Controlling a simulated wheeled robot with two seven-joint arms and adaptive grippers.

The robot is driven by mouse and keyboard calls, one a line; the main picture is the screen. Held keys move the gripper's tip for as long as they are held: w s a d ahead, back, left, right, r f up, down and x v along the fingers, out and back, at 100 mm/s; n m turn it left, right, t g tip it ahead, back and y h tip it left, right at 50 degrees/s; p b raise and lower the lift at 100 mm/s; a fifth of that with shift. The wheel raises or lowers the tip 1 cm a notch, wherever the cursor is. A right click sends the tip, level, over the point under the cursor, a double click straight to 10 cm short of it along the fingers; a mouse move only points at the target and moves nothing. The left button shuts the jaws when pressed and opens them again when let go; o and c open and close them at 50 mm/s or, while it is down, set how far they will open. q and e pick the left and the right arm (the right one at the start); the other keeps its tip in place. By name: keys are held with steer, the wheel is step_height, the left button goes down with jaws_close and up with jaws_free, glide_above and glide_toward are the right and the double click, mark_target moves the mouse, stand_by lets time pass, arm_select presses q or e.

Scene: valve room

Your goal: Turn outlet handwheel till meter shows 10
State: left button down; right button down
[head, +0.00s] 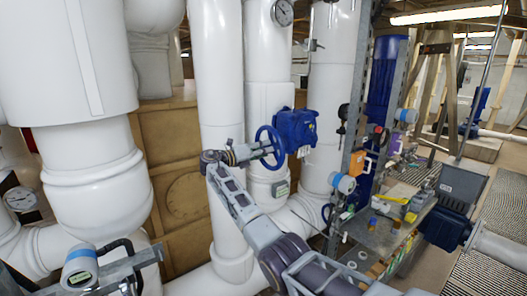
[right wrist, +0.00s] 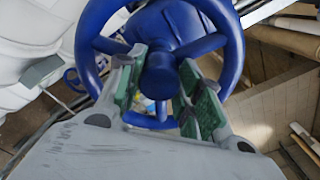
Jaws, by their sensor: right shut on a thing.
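A blue handwheel (head: 279,140) stands on a blue valve body (head: 297,128) on the white pipe in the middle of the head view. My right gripper (head: 258,151) reaches it from the left. In the right wrist view, the green-padded fingers of the right gripper (right wrist: 161,84) sit on either side of the hub of the blue handwheel (right wrist: 159,72), inside the rim, and are shut on it. My left gripper is out of view.
A round dial gauge (head: 283,12) is high on the same pipe. A cluttered bench (head: 375,232) and a metal upright (head: 355,130) stand to the right. Thick white pipes (head: 218,90) stand close left of the wheel. Another display meter (head: 82,268) is at bottom left.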

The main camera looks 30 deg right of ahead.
steer(key=shift+r, duration=0.45)
steer(key=c, duration=0.9)
jaws_free()
steer(key=shift+c, duration=0.2)
steer(key=shift+w+f, duration=0.25)
steer(key=shift+f, duration=0.1)
steer(key=s+a, duration=0.1)
steer(key=a, duration=1.1)
